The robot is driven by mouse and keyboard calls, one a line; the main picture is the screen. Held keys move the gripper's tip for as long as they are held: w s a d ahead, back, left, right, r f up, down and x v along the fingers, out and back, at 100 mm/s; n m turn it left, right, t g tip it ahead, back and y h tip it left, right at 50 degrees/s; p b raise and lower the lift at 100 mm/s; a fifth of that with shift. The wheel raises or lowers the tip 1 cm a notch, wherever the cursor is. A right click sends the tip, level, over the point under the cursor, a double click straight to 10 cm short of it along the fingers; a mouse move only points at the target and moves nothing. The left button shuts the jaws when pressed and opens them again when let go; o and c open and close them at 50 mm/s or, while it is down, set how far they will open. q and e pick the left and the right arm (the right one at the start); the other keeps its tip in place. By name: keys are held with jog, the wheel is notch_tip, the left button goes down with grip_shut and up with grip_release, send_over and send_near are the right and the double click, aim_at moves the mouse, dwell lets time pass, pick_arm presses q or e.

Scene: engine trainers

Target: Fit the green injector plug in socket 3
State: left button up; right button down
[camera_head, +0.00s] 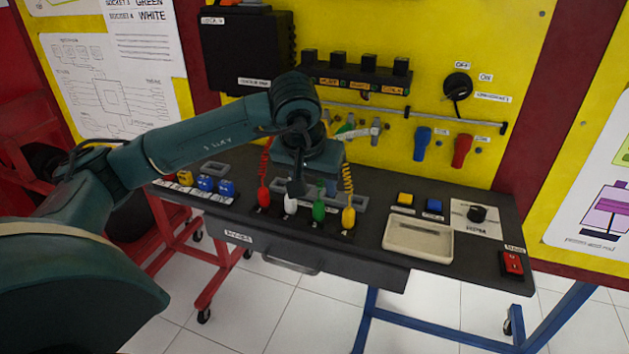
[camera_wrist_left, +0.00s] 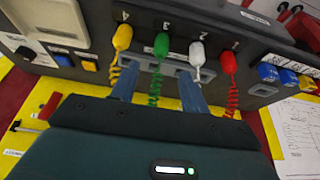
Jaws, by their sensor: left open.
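The green plug (camera_head: 318,209) stands on the dark bench top, third in a row of coloured plugs. In the left wrist view the green plug (camera_wrist_left: 161,45) is beside the number 3 mark (camera_wrist_left: 166,26), its green coil running down between my fingers. I cannot tell whether it is seated in socket 3, as the socket is hidden. My left gripper (camera_head: 297,188) points down over the row, near the white plug (camera_head: 290,205). In the left wrist view my left gripper (camera_wrist_left: 157,75) is open, its fingertips short of the green plug. My right gripper is out of view.
A red plug (camera_head: 263,194) and a yellow plug (camera_head: 348,217) flank the row, with coiled cables rising behind. A cream tray (camera_head: 418,239), buttons, a knob plate (camera_head: 478,216) and a red switch (camera_head: 513,264) are to the right. Blue and yellow blocks (camera_head: 205,183) are to the left.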

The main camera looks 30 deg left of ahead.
pick_arm(q)
jog(key=shift+o, duration=1.1)
jog(key=v, duration=1.3)
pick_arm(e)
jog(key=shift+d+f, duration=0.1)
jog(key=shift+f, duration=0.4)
pick_arm(q)
jog(key=shift+s+d, duration=0.1)
